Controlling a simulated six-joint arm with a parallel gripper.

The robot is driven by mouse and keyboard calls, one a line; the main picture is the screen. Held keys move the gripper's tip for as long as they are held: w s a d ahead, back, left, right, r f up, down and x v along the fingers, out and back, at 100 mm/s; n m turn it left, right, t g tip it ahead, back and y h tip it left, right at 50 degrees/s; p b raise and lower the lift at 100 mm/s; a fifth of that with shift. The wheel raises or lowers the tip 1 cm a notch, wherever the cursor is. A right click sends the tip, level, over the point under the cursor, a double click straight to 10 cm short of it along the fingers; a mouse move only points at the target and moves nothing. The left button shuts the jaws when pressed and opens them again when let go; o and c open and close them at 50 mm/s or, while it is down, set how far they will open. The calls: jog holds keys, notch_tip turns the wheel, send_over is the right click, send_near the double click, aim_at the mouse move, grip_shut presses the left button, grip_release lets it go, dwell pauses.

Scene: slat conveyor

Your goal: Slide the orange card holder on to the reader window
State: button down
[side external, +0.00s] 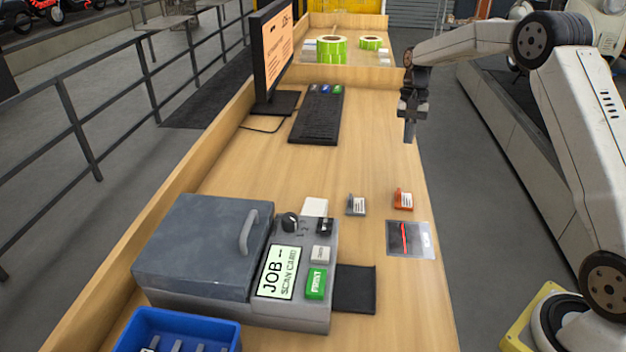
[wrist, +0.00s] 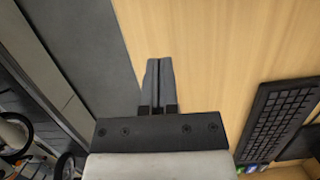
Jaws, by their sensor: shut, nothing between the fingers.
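The orange card holder (side external: 403,199) stands on the wooden bench near its right edge, with a white card face showing. My gripper (side external: 409,139) is shut and empty, pointing down above the bench's right edge, well behind the holder. In the wrist view its fingers (wrist: 159,63) are together over plain wood beside the bench edge, and no holder shows there. A printer-like machine (side external: 325,256) has a screen reading "JOB - SCAN CARD". I cannot tell for sure which part is the reader window; a pale square (side external: 315,207) and a dark flat plate (side external: 355,288) adjoin the machine.
A grey card holder (side external: 356,205) stands just left of the orange one. A clear pouch with a red item (side external: 423,240) lies in front. The bench between keyboard and holders is clear.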

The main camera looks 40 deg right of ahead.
aim_at(403, 216)
jog(key=x, duration=0.9)
jog(key=shift+s+a+f, duration=0.25)
jog(key=shift+s+a, duration=0.15)
jog(key=shift+a, duration=0.05)
jog(key=shift+s+a, duration=1.05)
jog(key=shift+a, duration=0.05)
jog(key=shift+s+a, duration=0.1)
jog(key=s+a, duration=0.8)
jog(key=shift+a, duration=0.4)
jog(key=shift+w+d, duration=0.15)
jog(key=shift+w, duration=0.05)
jog(key=shift+w+d, duration=0.9)
jog(key=shift+d, duration=0.1)
jog(key=v, duration=1)
jog(key=shift+w+d, duration=0.3)
jog(key=shift+d, duration=0.05)
